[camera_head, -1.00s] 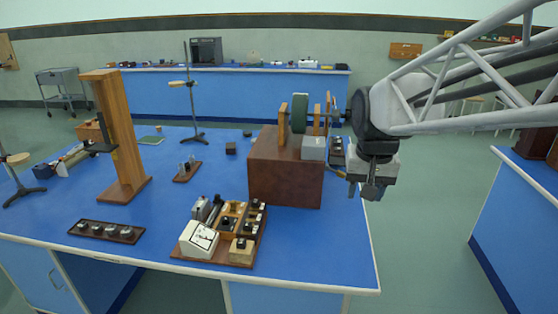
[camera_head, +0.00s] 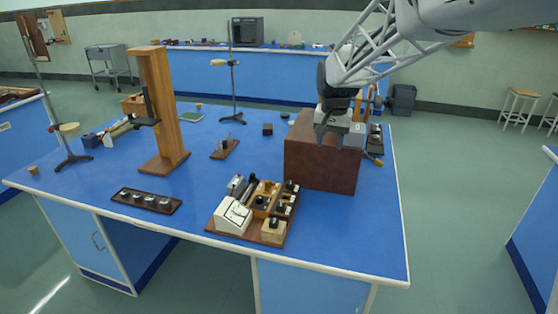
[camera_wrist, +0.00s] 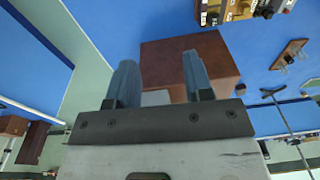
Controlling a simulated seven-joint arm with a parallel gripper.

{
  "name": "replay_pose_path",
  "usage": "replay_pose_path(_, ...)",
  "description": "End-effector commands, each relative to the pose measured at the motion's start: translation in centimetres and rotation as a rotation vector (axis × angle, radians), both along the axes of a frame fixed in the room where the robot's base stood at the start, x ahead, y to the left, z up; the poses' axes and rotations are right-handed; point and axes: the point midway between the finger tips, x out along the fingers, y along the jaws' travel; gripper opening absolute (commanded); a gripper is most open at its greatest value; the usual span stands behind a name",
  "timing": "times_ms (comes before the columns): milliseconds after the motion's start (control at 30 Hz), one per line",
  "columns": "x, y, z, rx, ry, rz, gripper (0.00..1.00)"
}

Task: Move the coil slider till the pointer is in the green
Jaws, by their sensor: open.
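The instrument board (camera_head: 250,240) lies near the front edge of the blue bench. On its front left is a white meter (camera_head: 233,217) with a dial; its pointer and any green zone are too small to read. Behind the meter is a grey and black part (camera_head: 238,186) that may be the coil and slider; I cannot tell for sure. My gripper (camera_head: 330,139) is open and empty, in front of the brown box at right, behind and right of the board. In the wrist view its two fingers (camera_wrist: 160,70) are apart, and part of the board (camera_wrist: 238,12) shows at the top.
The brown wooden box (camera_head: 322,165) stands right behind the board. A tall wooden stand (camera_head: 160,110) and a dark strip with several knobs (camera_head: 146,200) are to the left. The bench is clear between the strip and the board, and right of the board.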

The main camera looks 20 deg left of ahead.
Motion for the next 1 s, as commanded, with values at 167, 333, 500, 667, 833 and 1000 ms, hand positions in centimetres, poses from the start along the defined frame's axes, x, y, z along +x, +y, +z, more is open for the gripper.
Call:
replay_pose_path(167,3.0,4.1,-1.9,-0.002,0.015,0.004,0.47)
replay_pose_path(333,5.5,7.9,-3.9,-0.005,0.027,0.005,0.47)
replay_pose_path(500,7.8,11.9,-6.1,-0.008,0.04,0.006,0.47)
replay_pose_path(667,9.6,15.8,-8.5,-0.012,0.052,0.006,0.47)
replay_pose_path(833,11.3,19.9,-11.3,-0.016,0.063,0.007,0.47)
replay_pose_path(1000,12.6,24.1,-14.2,-0.021,0.074,0.008,0.47)
